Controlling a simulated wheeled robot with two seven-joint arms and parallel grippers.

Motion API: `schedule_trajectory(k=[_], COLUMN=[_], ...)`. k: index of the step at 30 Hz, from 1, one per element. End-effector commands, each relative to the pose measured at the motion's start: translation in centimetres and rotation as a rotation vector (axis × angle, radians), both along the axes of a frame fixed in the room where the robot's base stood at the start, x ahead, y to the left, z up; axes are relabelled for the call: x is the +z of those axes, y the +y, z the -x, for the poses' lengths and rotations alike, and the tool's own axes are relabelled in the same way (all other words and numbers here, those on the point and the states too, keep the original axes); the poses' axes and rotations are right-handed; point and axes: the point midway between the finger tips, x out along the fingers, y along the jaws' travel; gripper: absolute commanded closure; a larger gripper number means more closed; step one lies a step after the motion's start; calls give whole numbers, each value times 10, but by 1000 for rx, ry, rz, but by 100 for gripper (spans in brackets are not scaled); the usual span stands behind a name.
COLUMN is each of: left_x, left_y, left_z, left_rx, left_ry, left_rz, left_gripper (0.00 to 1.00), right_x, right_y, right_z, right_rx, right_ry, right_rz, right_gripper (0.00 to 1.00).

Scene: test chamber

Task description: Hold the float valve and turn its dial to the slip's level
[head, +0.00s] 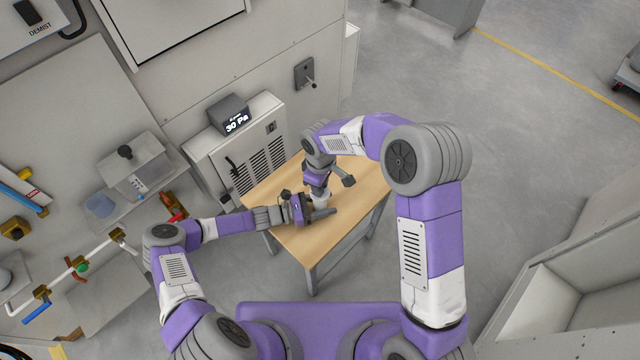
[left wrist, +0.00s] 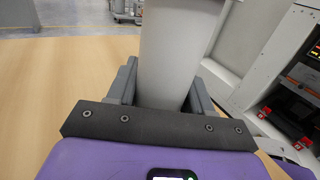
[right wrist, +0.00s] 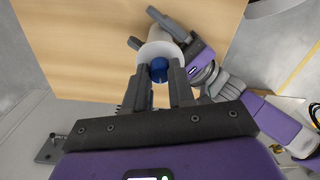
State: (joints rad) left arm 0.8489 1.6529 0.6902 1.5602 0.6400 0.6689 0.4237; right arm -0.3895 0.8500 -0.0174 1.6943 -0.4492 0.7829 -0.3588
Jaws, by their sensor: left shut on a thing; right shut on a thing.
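The float valve (head: 321,201) stands as a pale upright cylinder on the wooden table. It fills the middle of the left wrist view (left wrist: 178,50), between the two grey fingers. My left gripper (head: 316,211) is shut on its body from the side. In the right wrist view, a blue dial (right wrist: 158,70) sits on the valve's round white top (right wrist: 153,52). My right gripper (right wrist: 159,76) comes from above, its fingers shut on the dial. In the head view my right wrist hides the dial. I cannot make out a slip or any dial marks.
The small wooden table (head: 285,238) is otherwise bare. A dark display box (head: 229,113) reading about 30 Pa stands on a vented white cabinet (head: 258,150) behind it. Pipes and a shelf line the left wall. Open floor lies to the right.

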Motion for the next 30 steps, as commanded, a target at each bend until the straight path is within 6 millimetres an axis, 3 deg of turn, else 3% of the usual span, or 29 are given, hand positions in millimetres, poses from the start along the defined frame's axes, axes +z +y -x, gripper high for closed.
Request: schedule_trajectory(k=[12,29,30], left_x=[0,-1,-1], left_y=[0,0,0], left_z=[0,0,0], left_rx=[1,1,1], left_ry=[0,0,0], left_rz=[-1,-2,-2], left_gripper=[85,85,85], right_x=[1,1,1], right_y=[0,0,0], right_z=[0,0,0], right_rx=[-201,-233,-233], right_ry=[-1,0,0], right_rz=[1,-1,-1], right_gripper=[100,100,75])
